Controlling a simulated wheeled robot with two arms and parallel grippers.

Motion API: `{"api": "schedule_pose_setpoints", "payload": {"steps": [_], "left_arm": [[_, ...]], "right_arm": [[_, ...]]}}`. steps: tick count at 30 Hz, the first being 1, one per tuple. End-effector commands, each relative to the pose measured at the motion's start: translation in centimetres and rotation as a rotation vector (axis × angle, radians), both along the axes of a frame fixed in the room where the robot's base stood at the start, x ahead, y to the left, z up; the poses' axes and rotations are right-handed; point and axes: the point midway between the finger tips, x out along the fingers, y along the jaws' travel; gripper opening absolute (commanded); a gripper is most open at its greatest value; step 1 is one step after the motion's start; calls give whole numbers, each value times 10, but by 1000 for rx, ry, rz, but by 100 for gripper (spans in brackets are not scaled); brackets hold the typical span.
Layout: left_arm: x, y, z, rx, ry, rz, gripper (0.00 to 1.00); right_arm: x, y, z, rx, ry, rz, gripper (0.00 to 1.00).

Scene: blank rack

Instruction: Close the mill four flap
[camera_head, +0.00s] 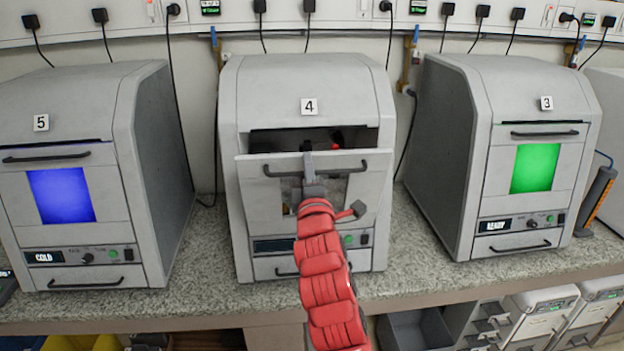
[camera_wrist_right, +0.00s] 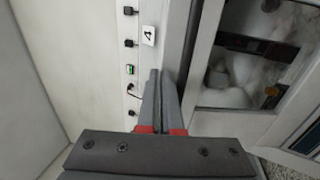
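The mill four (camera_head: 306,90) is a grey box with a rounded top and a "4" label, in the middle of the bench. Its flap (camera_head: 255,190) is partly open: it leans outward and leaves a dark gap (camera_head: 280,139) along its top. My right gripper (camera_head: 307,150) is at the flap's upper middle, in front of the handle; contact is unclear. In the right wrist view its fingers (camera_wrist_right: 160,85) are together with nothing visible between them. My left gripper is not in view.
Mill five (camera_head: 150,150) with a blue window stands at left, mill three (camera_head: 450,150) with a green window at right. Both flaps look shut. Cables hang behind. The speckled bench (camera_head: 400,265) is clear between the mills. Containers (camera_head: 540,315) stand below at right.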

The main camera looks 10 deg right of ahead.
Motion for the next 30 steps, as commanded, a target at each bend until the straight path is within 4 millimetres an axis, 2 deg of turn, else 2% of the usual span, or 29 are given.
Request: {"api": "schedule_pose_setpoints", "payload": {"steps": [1,3,9,13,21,30], "left_arm": [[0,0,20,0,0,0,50],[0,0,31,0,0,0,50],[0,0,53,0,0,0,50],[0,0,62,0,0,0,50],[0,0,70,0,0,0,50],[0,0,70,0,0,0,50]], "right_arm": [[12,-1,16,-3,42,-4,0],[27,0,21,0,95,-1,0],[64,0,20,1,230,1,0],[79,1,20,2,284,2,0],[96,1,16,-1,344,2,0],[98,1,15,-1,352,4,0]]}}
